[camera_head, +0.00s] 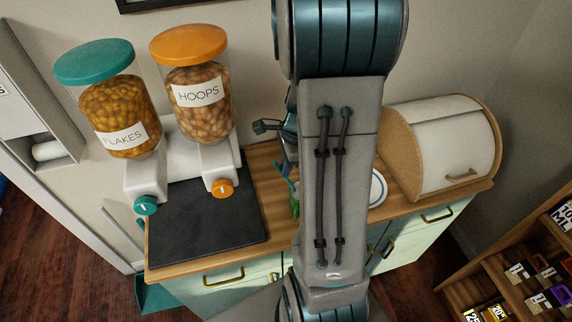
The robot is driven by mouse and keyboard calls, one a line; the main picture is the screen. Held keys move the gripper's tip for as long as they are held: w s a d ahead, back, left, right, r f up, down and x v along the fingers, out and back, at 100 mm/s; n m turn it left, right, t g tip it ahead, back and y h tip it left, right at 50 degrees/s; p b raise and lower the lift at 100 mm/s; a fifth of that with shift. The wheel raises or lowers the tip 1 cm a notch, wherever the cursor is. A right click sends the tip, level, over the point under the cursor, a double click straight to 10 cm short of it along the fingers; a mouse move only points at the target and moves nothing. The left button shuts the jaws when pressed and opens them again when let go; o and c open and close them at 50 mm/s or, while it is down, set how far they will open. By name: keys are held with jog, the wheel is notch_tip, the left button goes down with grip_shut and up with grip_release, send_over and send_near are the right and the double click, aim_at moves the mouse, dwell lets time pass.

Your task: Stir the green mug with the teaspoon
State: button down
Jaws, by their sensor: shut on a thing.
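My forearm (338,180) stands upright across the middle of the view and covers much of the counter behind it. Dark parts of my wrist (268,128) stick out at its left edge. My gripper's fingertips are hidden behind the forearm, so I cannot see what they hold. A small green thing (295,207), mostly hidden, shows at the forearm's left edge above the counter. It may be the green mug, but I cannot tell. Thin blue-green pieces show just above it. I cannot make out the teaspoon.
The wooden counter (265,185) holds a black mat (207,222) and two cereal dispensers, flakes (120,115) and hoops (198,100), at left. A white plate (378,190) is partly hidden right of my forearm. A bread box (447,150) stands at right. Shelves (530,270) hold labelled goods.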

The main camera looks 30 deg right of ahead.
dwell(0.4)
jog(key=shift+a+v, duration=0.15)
jog(key=shift+v, duration=0.7)
jog(key=shift+a+v, duration=0.15)
jog(key=shift+v, duration=0.65)
jog(key=shift+a+v, duration=0.2)
jog(key=shift+v, duration=0.65)
jog(key=shift+w, duration=0.15)
